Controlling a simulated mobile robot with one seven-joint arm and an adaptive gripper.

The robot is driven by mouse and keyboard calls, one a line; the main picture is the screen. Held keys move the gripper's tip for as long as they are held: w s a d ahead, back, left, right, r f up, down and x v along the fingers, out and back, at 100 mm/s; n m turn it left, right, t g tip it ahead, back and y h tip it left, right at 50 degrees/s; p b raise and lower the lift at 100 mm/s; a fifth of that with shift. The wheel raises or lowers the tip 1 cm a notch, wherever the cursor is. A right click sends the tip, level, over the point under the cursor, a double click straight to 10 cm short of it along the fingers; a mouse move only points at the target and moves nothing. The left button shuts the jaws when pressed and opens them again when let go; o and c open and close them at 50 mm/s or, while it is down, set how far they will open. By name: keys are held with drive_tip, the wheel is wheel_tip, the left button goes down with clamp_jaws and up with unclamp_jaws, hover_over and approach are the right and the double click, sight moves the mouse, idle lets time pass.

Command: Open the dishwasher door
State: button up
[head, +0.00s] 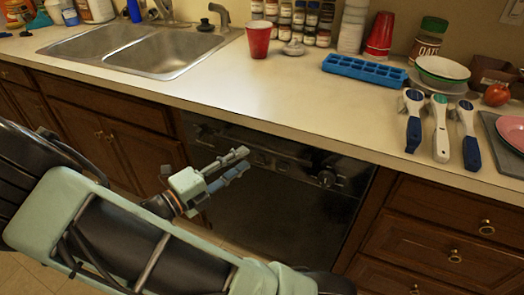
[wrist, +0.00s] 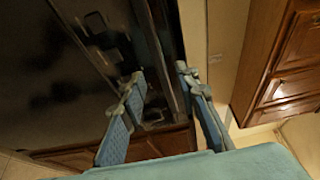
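The black dishwasher door (head: 285,215) is under the counter and looks shut. Its control strip with a round knob (head: 326,178) runs along the top. My gripper (head: 241,161) is in front of the upper left part of the door, its fingers pointing right. In the wrist view my gripper (wrist: 160,82) has its two blue fingers spread apart, with nothing visibly held. The dark dishwasher front (wrist: 50,75) fills the left of that view, and its top strip reaches toward the gap between the fingers. I cannot tell whether a finger touches the door.
The cream counter (head: 255,95) overhangs the dishwasher. Wooden drawers (head: 440,235) stand to its right and wooden cabinets (head: 110,135) to its left. On the counter are a double sink (head: 140,45), a red cup (head: 259,40), a blue ice tray (head: 364,71) and several handled utensils (head: 440,130).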

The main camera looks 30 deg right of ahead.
sight(258, 150)
drive_tip(key=b+x, duration=0.1)
drive_tip(key=x, duration=0.6)
drive_tip(key=shift+d, duration=0.3)
drive_tip(key=shift+c, duration=0.6)
clamp_jaws()
